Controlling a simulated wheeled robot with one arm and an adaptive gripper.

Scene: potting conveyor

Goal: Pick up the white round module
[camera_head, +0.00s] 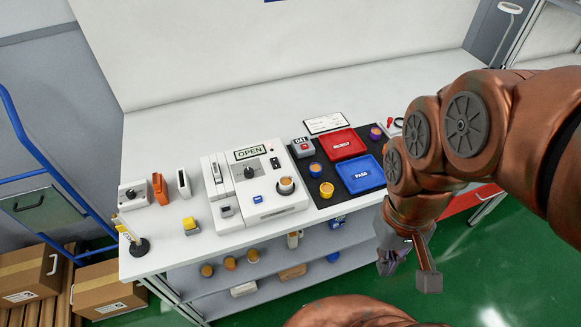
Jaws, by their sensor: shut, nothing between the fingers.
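My gripper (409,266) hangs at the right, past the table's front edge and over the green floor. It is shut and empty, well apart from the round piece and to its right.
A black mat (316,203) holds a red tray (342,143), a blue tray (361,174) and several round orange and purple pieces. Small boxes stand on the table's left. A shelf (218,302) below holds more parts. Cardboard boxes (108,288) and a blue cart stand left.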

